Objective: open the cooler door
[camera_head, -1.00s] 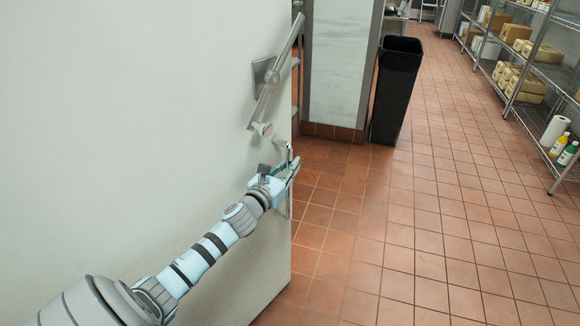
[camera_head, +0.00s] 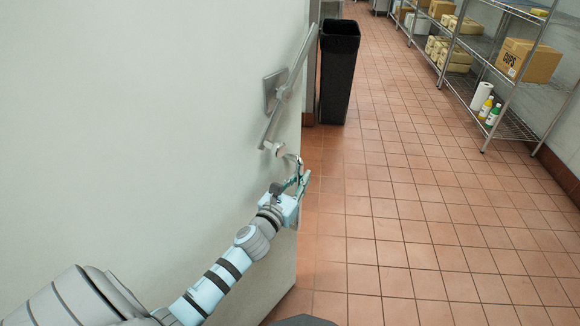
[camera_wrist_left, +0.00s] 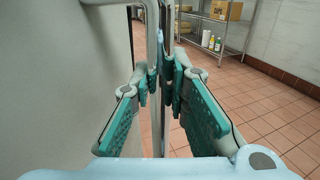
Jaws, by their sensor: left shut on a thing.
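The cooler door (camera_head: 150,130) is a large pale panel filling the left of the head view, its free edge standing beside the tiled floor. It also fills the left of the left wrist view (camera_wrist_left: 60,80). My left gripper (camera_head: 300,178) is at the door's edge, below the metal latch bar (camera_head: 288,90). In the left wrist view its green-padded fingers (camera_wrist_left: 164,76) are closed around the upright metal door handle (camera_wrist_left: 157,120). In the head view the handle is mostly hidden by the gripper. My right gripper is not in view.
A black bin (camera_head: 338,75) stands beyond the door's edge. Wire shelves (camera_head: 500,85) with boxes, bottles and a paper roll line the right wall. The red tiled floor (camera_head: 410,200) between door and shelves is clear.

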